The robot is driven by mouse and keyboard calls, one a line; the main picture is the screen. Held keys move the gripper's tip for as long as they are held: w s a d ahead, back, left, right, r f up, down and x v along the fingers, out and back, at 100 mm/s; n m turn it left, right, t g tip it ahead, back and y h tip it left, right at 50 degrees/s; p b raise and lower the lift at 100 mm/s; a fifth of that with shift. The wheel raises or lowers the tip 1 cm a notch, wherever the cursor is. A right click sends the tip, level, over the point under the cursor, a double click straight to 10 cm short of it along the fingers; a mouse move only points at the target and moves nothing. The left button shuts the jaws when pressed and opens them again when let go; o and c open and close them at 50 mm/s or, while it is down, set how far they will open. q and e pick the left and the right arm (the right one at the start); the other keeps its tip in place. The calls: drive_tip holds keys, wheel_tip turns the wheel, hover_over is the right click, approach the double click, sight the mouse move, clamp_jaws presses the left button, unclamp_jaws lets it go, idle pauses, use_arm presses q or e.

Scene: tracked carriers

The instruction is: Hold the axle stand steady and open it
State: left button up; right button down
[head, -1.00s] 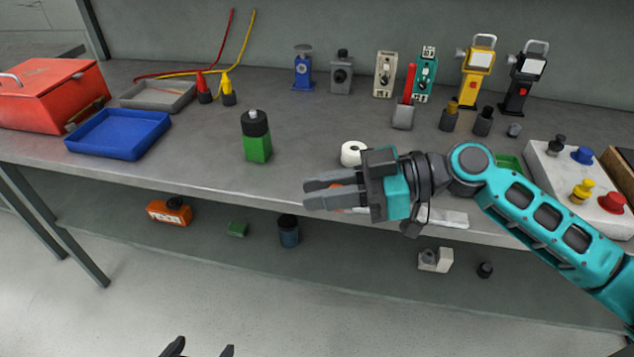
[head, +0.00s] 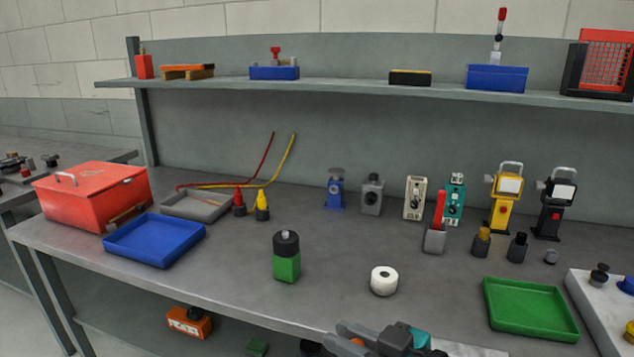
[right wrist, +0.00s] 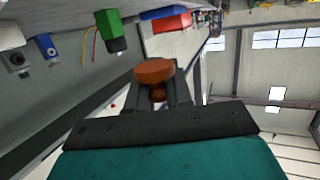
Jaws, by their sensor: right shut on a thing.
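My right gripper (head: 347,336) shows at the bottom edge of the head view, in front of the bench. It is shut on an orange-brown piece (right wrist: 154,71) with a round, flat head and a narrower neck, clearest in the right wrist view. Only a bit of orange shows between the fingers in the head view. I cannot tell whether this piece belongs to the axle stand. A small blue stand-like thing (head: 335,190) with a flared foot and round top stands upright at the back of the bench, and may be the axle stand. My left gripper is out of view.
A green-black bottle (head: 287,262), a white roll (head: 384,281), a blue tray (head: 154,240) and a green tray (head: 530,309) are on the bench. A red toolbox (head: 90,196) is at left. A shelf (head: 350,83) runs above. The bench middle has bare room.

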drive_tip(key=s+d+m+t+h, duration=0.1)
drive_tip(key=d+m+t+h, duration=0.4)
drive_tip(key=d+m+h, duration=0.4)
drive_tip(key=d+h, duration=0.3)
drive_tip(key=d, duration=0.3)
drive_tip(key=shift+s+m+t, duration=0.3)
drive_tip(key=shift+m, duration=0.1)
